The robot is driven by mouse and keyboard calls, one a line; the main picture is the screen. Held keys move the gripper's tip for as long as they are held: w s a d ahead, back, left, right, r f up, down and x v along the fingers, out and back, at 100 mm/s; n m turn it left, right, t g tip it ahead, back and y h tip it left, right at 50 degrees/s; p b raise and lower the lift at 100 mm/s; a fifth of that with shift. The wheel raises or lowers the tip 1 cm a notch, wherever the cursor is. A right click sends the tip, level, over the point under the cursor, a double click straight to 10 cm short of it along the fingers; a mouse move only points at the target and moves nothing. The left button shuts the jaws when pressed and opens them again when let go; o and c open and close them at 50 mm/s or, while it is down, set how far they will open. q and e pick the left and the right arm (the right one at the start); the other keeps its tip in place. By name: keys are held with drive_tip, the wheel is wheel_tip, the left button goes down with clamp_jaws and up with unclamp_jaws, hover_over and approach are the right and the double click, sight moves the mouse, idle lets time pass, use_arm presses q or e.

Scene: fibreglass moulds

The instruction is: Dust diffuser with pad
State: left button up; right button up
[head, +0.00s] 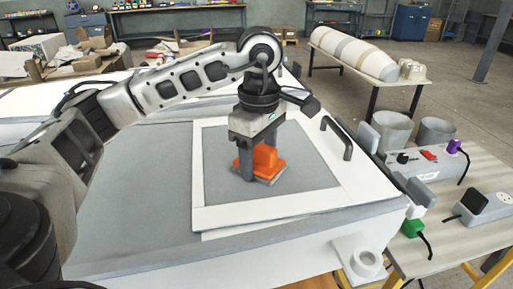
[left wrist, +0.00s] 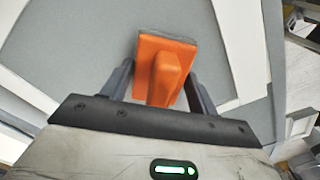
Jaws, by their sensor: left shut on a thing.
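The pad is an orange block with an orange handle and a thin grey underside (head: 265,158); it also shows in the left wrist view (left wrist: 150,55). My left gripper (head: 258,172) points down and is shut on the pad's handle, one finger on each side. The pad sits low at the grey middle of a flat white-framed panel (head: 215,165), which looks like the diffuser. I cannot tell whether the pad's underside touches the panel. The panel lies on a large grey and white bench-like surface. My right gripper is not in view.
A white ring-shaped part (head: 366,262) sits near the front right. Panel surface around the pad is clear.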

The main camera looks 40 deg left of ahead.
use_arm(q)
drive_tip(key=shift+s+d, duration=0.35)
drive_tip(key=shift+d, duration=0.05)
drive_tip(key=shift+r, duration=0.1)
drive_tip(key=shift+r+p, duration=2.05)
drive_tip(key=shift+r, duration=0.9)
drive_tip(key=shift+r+p, duration=1.1)
drive_tip(key=shift+r, duration=0.45)
